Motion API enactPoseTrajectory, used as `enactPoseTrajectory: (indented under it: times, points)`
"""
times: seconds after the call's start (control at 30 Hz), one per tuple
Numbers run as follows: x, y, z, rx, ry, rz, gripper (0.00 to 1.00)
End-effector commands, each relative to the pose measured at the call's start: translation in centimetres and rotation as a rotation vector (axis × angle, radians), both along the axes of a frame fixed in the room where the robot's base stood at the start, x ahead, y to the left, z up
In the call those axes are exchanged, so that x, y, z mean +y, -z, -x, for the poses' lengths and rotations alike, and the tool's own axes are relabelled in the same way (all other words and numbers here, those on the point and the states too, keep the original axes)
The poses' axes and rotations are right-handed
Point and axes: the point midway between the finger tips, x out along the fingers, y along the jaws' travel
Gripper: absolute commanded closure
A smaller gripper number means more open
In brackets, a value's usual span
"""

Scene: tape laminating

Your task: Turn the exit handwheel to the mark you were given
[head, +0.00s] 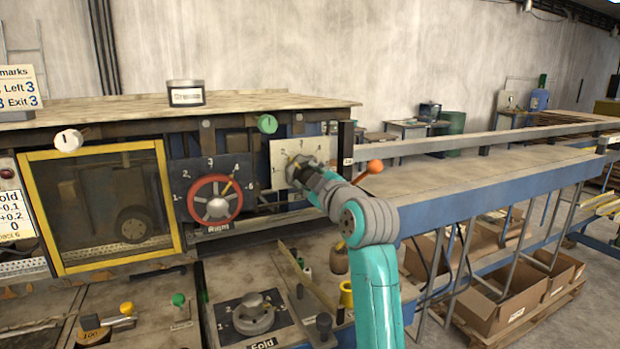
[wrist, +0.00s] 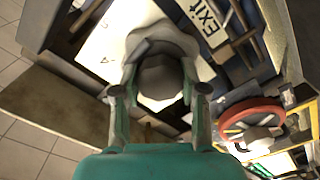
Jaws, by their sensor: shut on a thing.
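The exit handwheel sits on a pale dial plate (head: 283,152) with numbers around its rim, right of the red Right handwheel (head: 215,200). My gripper (head: 300,172) is at that plate and covers most of the wheel. In the wrist view my gripper (wrist: 160,90) is shut on the grey exit handwheel (wrist: 158,82), one finger on each side. The EXIT label (wrist: 208,20) shows beside the plate. I cannot tell which number the wheel's pointer stands at. A card (head: 18,88) at the far left reads marks, Left 3 and Exit 3.
An orange ball knob (head: 375,166) stands just right of my wrist. The Right handwheel also shows close by in the wrist view (wrist: 250,118). A Fold dial (head: 253,315) lies below. A long blue-edged table (head: 480,185) runs right.

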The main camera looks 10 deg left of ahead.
Motion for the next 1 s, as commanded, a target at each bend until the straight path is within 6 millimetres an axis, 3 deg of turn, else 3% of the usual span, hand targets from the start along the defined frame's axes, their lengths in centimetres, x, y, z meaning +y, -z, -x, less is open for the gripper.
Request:
enactPoseTrajectory:
  times: [0.43, 0.47, 0.53, 0.57, 1.0]
  points:
    - [-0.04, -0.27, -0.16, -0.011, 0.003, 0.007, 0.92]
    - [-0.04, -0.27, -0.16, -0.011, 0.003, 0.007, 0.52]
    - [-0.02, -0.22, -0.15, -0.01, 0.003, 0.007, 0.35]
    - [-0.01, -0.19, -0.14, -0.01, 0.003, 0.007, 0.32]
    - [-0.22, -0.11, 0.22, -0.009, 0.001, 0.007, 0.32]
